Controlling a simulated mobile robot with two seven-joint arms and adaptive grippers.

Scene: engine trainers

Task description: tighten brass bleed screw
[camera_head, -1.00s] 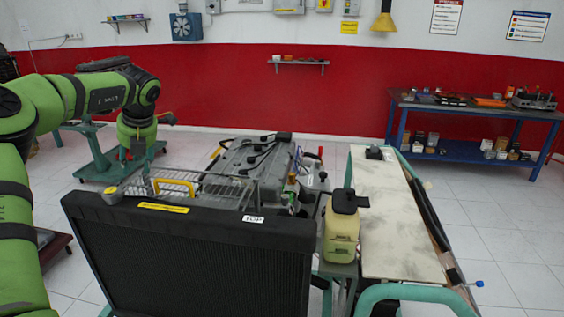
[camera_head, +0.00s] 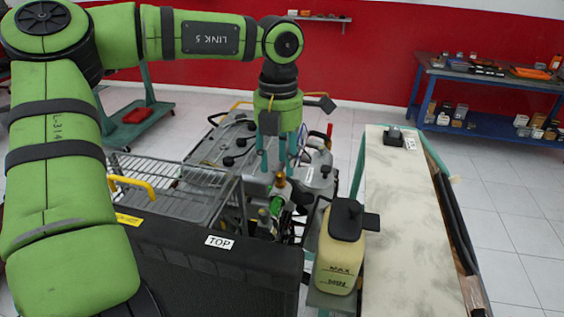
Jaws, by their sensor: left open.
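A small brass-coloured fitting (camera_head: 280,180), which looks like the bleed screw, stands upright on the engine trainer (camera_head: 232,142) near the middle of the view. My left gripper (camera_head: 278,166) points down with its teal fingers spread and empty. The fingertips appear just above or around the top of the brass fitting; I cannot tell whether they touch it. The gripper hides part of the engine behind it. My right gripper is out of view.
A black radiator (camera_head: 190,265) marked TOP stands in front, with a wire rack (camera_head: 185,190) behind it. A yellowish fluid bottle (camera_head: 338,262) with a black cap stands right of the engine, beside a long pale board (camera_head: 398,220). A blue workbench (camera_head: 480,85) is at the back right.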

